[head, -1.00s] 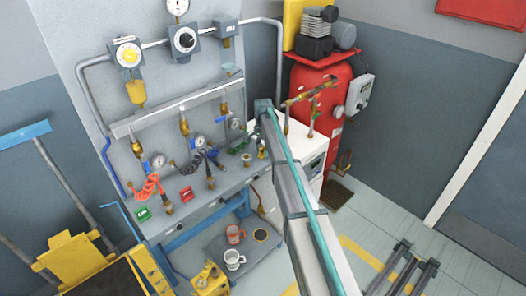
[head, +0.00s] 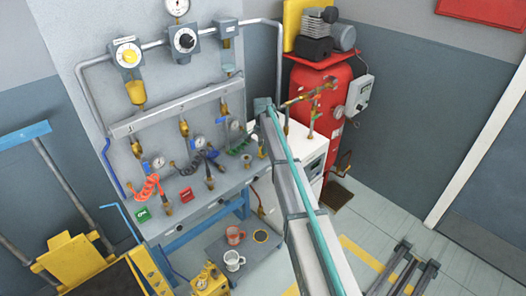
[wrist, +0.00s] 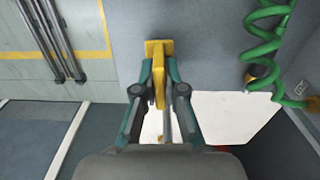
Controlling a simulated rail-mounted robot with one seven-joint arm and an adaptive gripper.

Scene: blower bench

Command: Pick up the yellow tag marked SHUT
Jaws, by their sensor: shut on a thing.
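In the wrist view my gripper (wrist: 160,92) is shut on a yellow piece, which I take for the yellow tag (wrist: 158,48). It has a wide flat end beyond the fingertips and a narrow part running back between the fingers. No lettering shows on it, so I cannot read SHUT. In the head view my arm crosses the right end of the bench, and its links hide my gripper and the yellow piece.
A green coiled hose (wrist: 262,40) hangs right of my gripper. The grey bench (head: 222,190) carries brass fittings, a red tag (head: 185,195) and a green tag (head: 142,215). A red tank (head: 335,90) stands behind. Mugs (head: 234,260) sit below the bench.

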